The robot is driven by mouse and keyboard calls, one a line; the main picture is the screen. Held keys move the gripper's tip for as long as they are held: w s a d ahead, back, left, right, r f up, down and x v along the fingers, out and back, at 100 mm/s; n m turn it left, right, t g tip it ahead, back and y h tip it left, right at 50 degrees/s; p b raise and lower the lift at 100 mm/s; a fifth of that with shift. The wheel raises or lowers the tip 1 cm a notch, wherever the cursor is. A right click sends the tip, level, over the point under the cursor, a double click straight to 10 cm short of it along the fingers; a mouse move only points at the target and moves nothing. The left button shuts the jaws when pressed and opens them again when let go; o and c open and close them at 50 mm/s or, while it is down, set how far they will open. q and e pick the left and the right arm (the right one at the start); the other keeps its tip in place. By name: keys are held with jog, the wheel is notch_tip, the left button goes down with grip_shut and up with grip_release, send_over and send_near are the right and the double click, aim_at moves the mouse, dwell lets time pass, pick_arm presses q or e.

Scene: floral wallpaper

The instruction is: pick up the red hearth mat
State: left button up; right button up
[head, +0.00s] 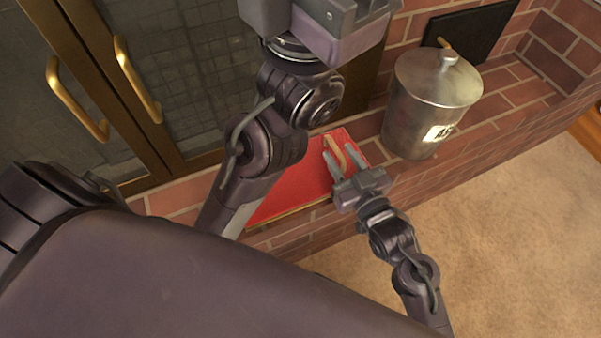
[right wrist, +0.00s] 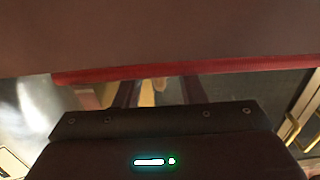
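The red hearth mat (head: 290,182) lies flat on the brick hearth in front of the dark glass doors. My arm covers part of its left side. My right gripper (head: 343,160) is at the mat's right end, its two fingers apart. A tan curved piece (head: 334,150) shows by the fingers; I cannot tell whether they touch it. In the right wrist view the mat's red edge (right wrist: 150,73) crosses above the spread fingers (right wrist: 160,92). The grey body of my left gripper (head: 315,28) is at the top of the head view; its fingertips are out of frame.
A metal lidded canister (head: 425,105) stands on the hearth close to the right of the mat. The glass doors (head: 190,60) with brass handles (head: 135,78) are behind. The brick ledge (head: 480,135) drops to a tan carpet (head: 490,235), which is clear.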

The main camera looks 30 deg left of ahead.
jog(key=shift+w+a, duration=0.2)
jog(key=shift+a, duration=0.05)
jog(key=shift+c, duration=0.5)
grip_shut()
jog(key=shift+r, duration=0.2)
